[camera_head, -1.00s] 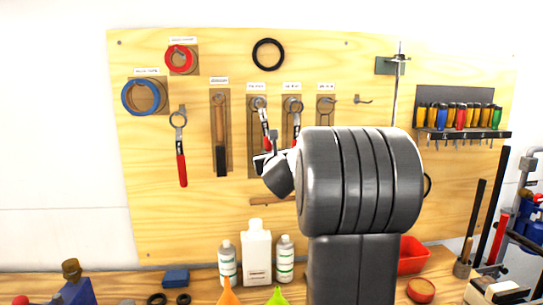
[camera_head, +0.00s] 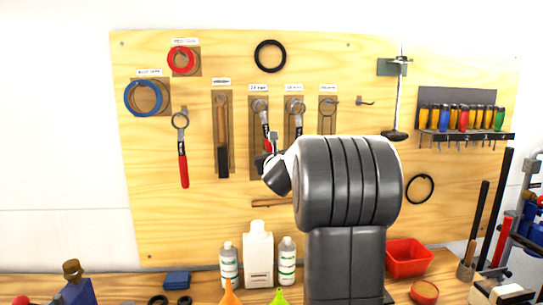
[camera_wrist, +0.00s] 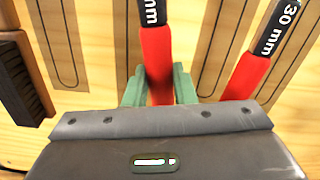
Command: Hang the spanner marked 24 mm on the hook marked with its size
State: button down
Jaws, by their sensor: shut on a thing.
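My gripper (camera_wrist: 158,84) is shut on the red handle of a spanner (camera_wrist: 156,55), its green fingers on either side. The black band above the red shows "mm"; the digits are cut off. In the head view this spanner (camera_head: 263,114) is upright, slightly tilted, its ring end at the left of three labelled hooks. I cannot tell whether the ring is around the hook. My gripper (camera_head: 272,150) is at its lower end. A second spanner marked 30 mm (camera_wrist: 282,22) hangs just right, also in the head view (camera_head: 298,112). The third hook (camera_head: 329,101) is bare. The size labels are too small to read.
A brush (camera_head: 222,145) hangs left of the held spanner, close by in the wrist view (camera_wrist: 22,80). A red-handled tool (camera_head: 182,150) hangs further left. Bottles (camera_head: 258,255) stand on the bench below. My arm hides the board's lower middle.

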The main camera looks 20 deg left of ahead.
dwell(0.4)
jog(key=c, duration=1.1)
grip_release()
